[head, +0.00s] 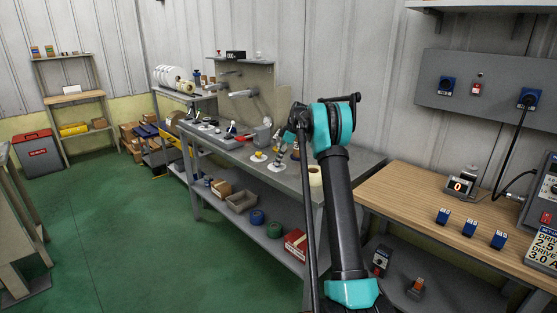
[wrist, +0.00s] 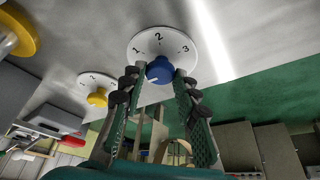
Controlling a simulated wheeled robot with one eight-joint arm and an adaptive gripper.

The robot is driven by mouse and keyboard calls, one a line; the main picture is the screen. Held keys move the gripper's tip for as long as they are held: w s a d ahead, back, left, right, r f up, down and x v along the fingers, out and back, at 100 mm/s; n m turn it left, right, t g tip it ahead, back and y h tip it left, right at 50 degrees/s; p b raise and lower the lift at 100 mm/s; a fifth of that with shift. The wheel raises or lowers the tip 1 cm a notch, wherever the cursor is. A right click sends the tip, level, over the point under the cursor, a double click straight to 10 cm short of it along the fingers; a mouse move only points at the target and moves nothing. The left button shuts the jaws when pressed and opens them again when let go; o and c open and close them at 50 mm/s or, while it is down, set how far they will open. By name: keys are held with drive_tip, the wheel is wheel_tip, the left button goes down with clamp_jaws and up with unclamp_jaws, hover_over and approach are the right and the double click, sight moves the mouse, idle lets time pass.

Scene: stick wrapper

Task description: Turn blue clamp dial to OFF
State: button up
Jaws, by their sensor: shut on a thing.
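The blue clamp dial (wrist: 160,70) is a round blue knob on a white disc (wrist: 148,43) marked 1, 2 and 3 in the wrist view. My gripper (wrist: 158,80) has one green, black-tipped finger on each side of the knob and is shut on it. A pale mark shows on the knob; I cannot clearly read which position it points to, and no OFF label is legible. In the head view, the end of my arm reaches down to the grey bench's dials, and my gripper (head: 281,148) is small there and partly hidden.
A yellow dial (wrist: 97,98) on its own white disc sits beside the blue one. A red-handled part (wrist: 52,130) lies beyond it. The grey bench (head: 310,180) also bears a cream roll (head: 315,177). A wooden bench (head: 400,190) with blue blocks stands right. Green floor is clear left.

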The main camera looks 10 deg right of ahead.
idle(0.4)
drive_tip(key=o, duration=1.2)
drive_tip(key=shift+c, duration=0.2)
drive_tip(key=v, duration=1.2)
